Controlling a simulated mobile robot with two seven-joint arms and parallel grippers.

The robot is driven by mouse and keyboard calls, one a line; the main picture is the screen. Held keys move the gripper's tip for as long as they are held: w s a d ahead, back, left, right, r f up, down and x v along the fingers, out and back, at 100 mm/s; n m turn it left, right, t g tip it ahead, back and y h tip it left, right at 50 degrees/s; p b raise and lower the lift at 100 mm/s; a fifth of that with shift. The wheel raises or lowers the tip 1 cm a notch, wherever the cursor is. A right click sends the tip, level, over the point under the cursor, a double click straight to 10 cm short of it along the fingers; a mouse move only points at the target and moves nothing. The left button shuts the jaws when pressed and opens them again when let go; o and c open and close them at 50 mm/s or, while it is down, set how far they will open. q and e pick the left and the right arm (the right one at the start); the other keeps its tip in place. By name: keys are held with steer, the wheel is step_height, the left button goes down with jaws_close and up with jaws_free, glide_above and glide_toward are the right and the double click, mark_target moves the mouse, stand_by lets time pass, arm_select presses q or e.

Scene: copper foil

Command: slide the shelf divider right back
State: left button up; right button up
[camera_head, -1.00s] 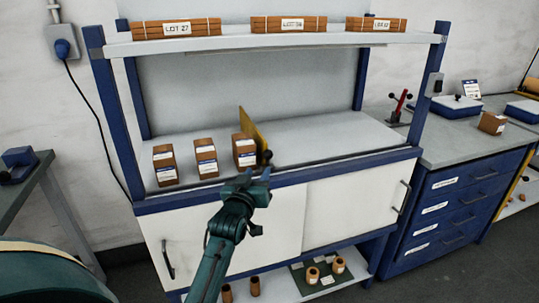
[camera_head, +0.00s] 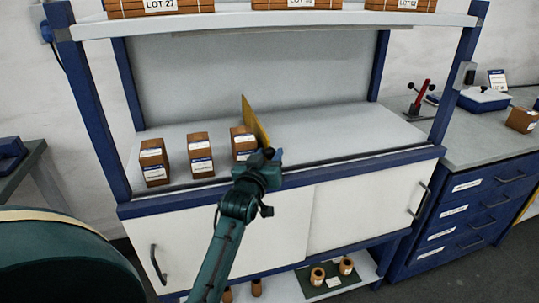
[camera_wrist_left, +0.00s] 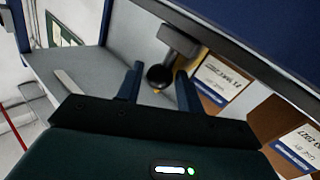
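The shelf divider (camera_head: 255,125) is a thin yellow upright panel on the light grey shelf (camera_head: 330,130), just right of the rightmost brown box (camera_head: 241,141). Its dark knob is largely hidden by my left gripper (camera_head: 266,162) in the head view. In the left wrist view a round black knob (camera_wrist_left: 158,76) shows between the two blue fingertips of my left gripper (camera_wrist_left: 159,72). The fingers are apart, with a gap on each side of the knob. I cannot tell how deep the knob sits between them. My right gripper is in neither view.
Two more labelled brown boxes (camera_head: 200,154) (camera_head: 154,162) stand in a row on the left. The shelf right of the divider is clear. A blue front rail (camera_head: 350,165) runs below it, above white cabinet doors (camera_head: 350,208). An upper shelf (camera_head: 230,23) carries brown bundles.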

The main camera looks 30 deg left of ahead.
arm_select(q)
steer(key=shift+c, duration=0.6)
jaws_close()
